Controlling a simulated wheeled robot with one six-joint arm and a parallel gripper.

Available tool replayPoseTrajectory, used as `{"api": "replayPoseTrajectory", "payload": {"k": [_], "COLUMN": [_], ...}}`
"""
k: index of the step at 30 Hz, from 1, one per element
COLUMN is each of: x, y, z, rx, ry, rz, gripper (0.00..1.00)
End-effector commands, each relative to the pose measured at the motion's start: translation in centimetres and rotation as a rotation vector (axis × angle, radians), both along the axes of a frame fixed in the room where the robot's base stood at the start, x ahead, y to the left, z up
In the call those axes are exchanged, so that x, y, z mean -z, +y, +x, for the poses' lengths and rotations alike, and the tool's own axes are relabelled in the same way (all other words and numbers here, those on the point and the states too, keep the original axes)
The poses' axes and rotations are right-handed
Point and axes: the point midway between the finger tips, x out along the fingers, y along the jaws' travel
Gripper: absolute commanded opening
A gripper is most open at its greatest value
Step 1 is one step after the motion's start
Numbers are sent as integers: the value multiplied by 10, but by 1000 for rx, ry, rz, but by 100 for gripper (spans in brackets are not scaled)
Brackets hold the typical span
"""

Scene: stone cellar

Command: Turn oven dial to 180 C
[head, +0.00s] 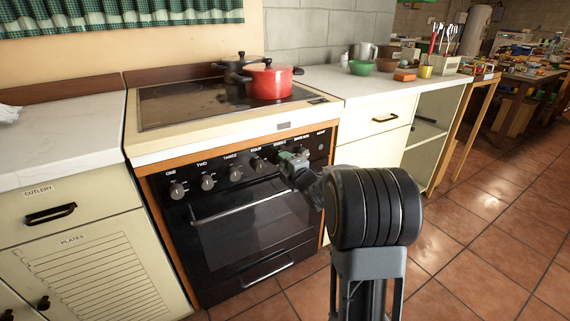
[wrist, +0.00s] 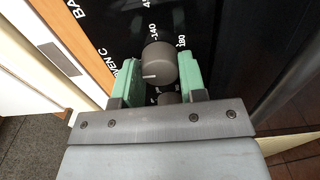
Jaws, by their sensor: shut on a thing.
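The oven dial (wrist: 158,60) is a round dark grey knob with a short white line on its face. In the wrist view the line points left, away from the printed 140 and 180 marks at the top and upper right. My gripper (wrist: 161,72) has green fingers on either side of the dial, shut on it. In the head view my gripper (head: 293,161) is at the right part of the black oven's (head: 240,240) control panel and hides the dial there.
Several other knobs, such as one (head: 207,182), line the panel to the left. Another knob (wrist: 168,98) shows behind the held dial in the wrist view. The oven door handle (head: 235,206) runs below. A red pot (head: 269,84) stands on the hob. Tiled floor is clear at right.

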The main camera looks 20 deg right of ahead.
Motion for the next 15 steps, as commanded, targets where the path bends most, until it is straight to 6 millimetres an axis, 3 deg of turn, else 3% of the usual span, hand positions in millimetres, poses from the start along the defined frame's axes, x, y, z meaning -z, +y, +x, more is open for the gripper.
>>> {"api": "replayPoseTrajectory", "payload": {"k": [8,15], "x": [0,0], "y": [0,0], "z": [0,0], "rx": [0,0], "ry": [10,32], "rz": [80,270], "gripper": [14,14]}}
